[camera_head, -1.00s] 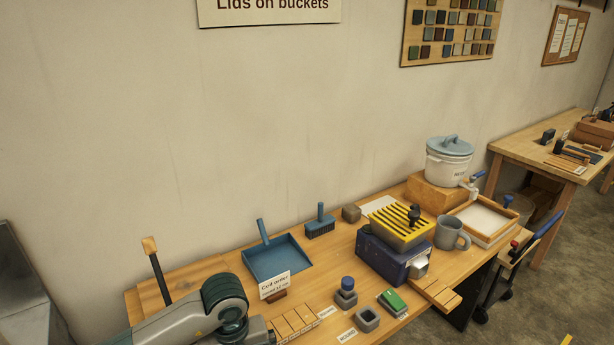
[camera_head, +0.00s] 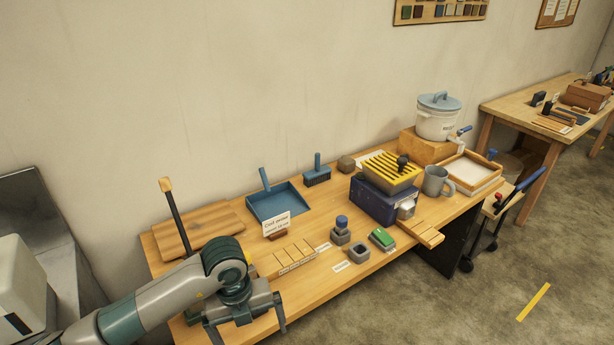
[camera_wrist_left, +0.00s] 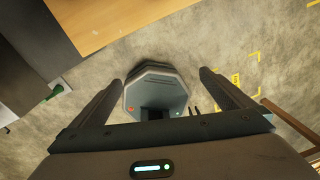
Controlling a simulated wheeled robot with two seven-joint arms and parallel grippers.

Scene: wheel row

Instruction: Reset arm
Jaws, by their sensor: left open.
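My left gripper (camera_head: 246,325) comes in from the left in the head view, pointing down at the near left edge of the workbench (camera_head: 340,277). Its two fingers are spread apart with nothing between them. In the left wrist view the open fingers (camera_wrist_left: 158,92) hang above the grey floor, and my own octagonal base shows between them. My right gripper is in neither view.
The bench holds a blue dustpan (camera_head: 278,203), a brush (camera_head: 317,172), a blue machine with a yellow slatted top (camera_head: 385,200), a grey mug (camera_head: 437,181) and a lidded white bucket (camera_head: 436,122). Small blocks line the front. Open floor (camera_head: 450,310) lies right.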

